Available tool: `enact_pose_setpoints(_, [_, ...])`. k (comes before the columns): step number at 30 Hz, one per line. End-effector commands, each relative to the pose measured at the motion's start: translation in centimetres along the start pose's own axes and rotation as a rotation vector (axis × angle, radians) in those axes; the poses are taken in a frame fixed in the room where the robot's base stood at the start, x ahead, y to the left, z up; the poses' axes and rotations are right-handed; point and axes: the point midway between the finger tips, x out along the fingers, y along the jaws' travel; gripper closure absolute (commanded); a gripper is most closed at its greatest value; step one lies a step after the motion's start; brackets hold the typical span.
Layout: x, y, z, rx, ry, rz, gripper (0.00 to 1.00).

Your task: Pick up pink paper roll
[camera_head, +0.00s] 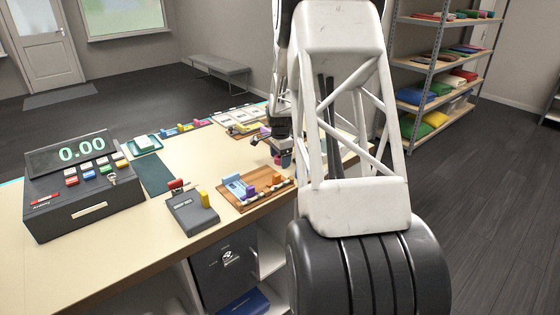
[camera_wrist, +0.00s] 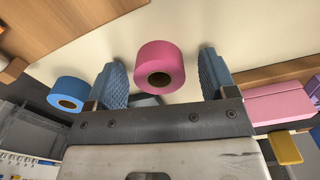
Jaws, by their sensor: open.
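The pink paper roll (camera_wrist: 160,64) lies between the two fingers of my gripper (camera_wrist: 163,78) in the wrist view, with its dark core hole facing the camera. The fingers are apart, with a visible gap on each side of the roll. In the head view my gripper (camera_head: 273,147) is low over the far right part of the counter. A small pinkish shape (camera_head: 284,160) shows just below it there, too small and partly covered to make out. My arm hides much of that end of the counter.
A blue paper roll (camera_wrist: 68,94) is just left of my gripper in the wrist view. Pink blocks (camera_wrist: 280,104) and a yellow piece (camera_wrist: 284,148) are on the right. A wooden tray (camera_head: 265,197), a grey device (camera_head: 192,213) and a cash register (camera_head: 85,190) stand on the counter.

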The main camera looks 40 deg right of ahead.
Motion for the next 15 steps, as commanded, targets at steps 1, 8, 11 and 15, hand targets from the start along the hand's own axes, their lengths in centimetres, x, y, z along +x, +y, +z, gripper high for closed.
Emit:
enact_pose_setpoints(1, [0.0, 0.0, 0.0, 0.0, 0.0, 0.0, 0.22])
enact_pose_setpoints(8, [-0.01, 0.01, 0.0, 0.0, 0.0, 0.0, 0.44])
enact_pose_setpoints(11, [-0.01, 0.01, 0.0, 0.0, 0.0, 0.0, 0.59])
enact_pose_setpoints(15, [-0.01, 0.0, 0.0, 0.0, 0.0, 0.0, 0.75])
